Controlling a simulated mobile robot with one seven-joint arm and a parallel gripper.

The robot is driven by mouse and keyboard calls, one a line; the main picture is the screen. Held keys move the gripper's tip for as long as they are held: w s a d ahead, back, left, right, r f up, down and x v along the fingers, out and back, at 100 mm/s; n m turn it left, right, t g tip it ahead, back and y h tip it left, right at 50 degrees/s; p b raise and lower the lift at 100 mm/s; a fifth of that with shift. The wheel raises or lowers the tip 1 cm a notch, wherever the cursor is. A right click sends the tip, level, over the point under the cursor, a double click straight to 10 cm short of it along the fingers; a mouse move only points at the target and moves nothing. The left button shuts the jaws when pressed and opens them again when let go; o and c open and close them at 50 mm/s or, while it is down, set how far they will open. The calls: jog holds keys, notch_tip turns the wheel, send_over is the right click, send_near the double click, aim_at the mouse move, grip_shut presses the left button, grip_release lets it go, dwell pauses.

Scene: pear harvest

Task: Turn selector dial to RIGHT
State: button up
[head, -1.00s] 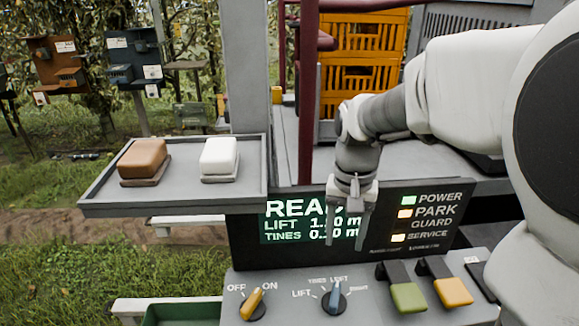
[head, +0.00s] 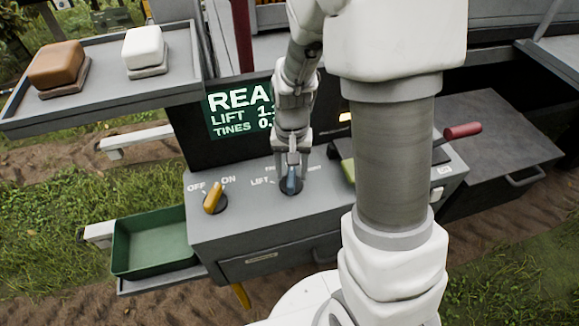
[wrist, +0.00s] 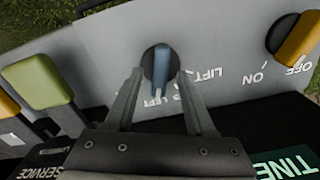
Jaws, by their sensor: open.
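The selector dial (head: 290,182) is a blue handle on a dark round base on the grey control panel (head: 235,235). Its labels are partly hidden; LIFT shows at its left. In the wrist view the blue dial (wrist: 161,68) lies between and just beyond the fingertips. My gripper (head: 291,172) is over the dial, pointing down, with its fingers on either side of the handle. In the wrist view my gripper (wrist: 163,78) is open, with a gap on each side of the handle, and I see no clear contact.
A yellow OFF/ON knob (head: 214,197) is left of the dial. A green lever (wrist: 38,82) and another yellow one stand on the dial's other side. A display (head: 238,110) rises behind the panel. A green bin (head: 155,245) sits at the left.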

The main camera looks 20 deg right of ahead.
jog(key=shift+f, duration=0.6)
grip_shut()
